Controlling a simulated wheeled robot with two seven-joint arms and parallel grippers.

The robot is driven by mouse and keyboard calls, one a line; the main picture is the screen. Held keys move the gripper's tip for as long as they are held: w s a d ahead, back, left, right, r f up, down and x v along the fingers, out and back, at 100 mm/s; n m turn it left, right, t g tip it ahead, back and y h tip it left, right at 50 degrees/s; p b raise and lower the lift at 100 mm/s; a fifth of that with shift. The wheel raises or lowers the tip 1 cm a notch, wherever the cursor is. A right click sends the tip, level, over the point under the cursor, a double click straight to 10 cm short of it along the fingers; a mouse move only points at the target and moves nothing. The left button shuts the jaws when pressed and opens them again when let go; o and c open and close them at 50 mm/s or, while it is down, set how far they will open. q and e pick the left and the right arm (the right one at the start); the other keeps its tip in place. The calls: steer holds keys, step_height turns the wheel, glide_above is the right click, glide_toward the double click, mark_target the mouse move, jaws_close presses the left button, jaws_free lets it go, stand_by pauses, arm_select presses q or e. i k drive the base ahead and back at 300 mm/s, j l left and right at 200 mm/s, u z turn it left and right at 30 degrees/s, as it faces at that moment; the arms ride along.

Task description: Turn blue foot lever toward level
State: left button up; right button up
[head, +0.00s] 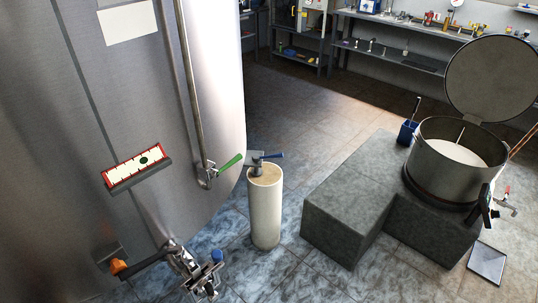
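The blue lever (267,156) sits on a grey metal fitting (253,158) at the top of a short, pale round post (265,210), right of the big steel tank. The lever lies roughly flat and points to the right. A tilted level gauge (120,177) with a red border and black marks is on the tank wall. Its dark green round spot (143,160) is a little right of the strip's middle. Neither of my grippers shows in the head view, and nothing touches the lever.
A green-handled valve (230,160) on the tank is close left of the lever. A valve with an orange-tipped black handle (145,262) is at lower left. Grey stone steps (345,205) carry an open steel pot (430,165) at right. Tiled floor behind the post is clear.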

mark_target(274, 156)
steer(key=i+l+u, duration=0.15)
steer(key=i+l, duration=0.45)
steer(key=i+l+u, duration=0.15)
steer(key=i+l, duration=0.5)
steer(key=i+l+u, duration=0.15)
steer(key=i+l, duration=0.45)
steer(key=l, duration=0.15)
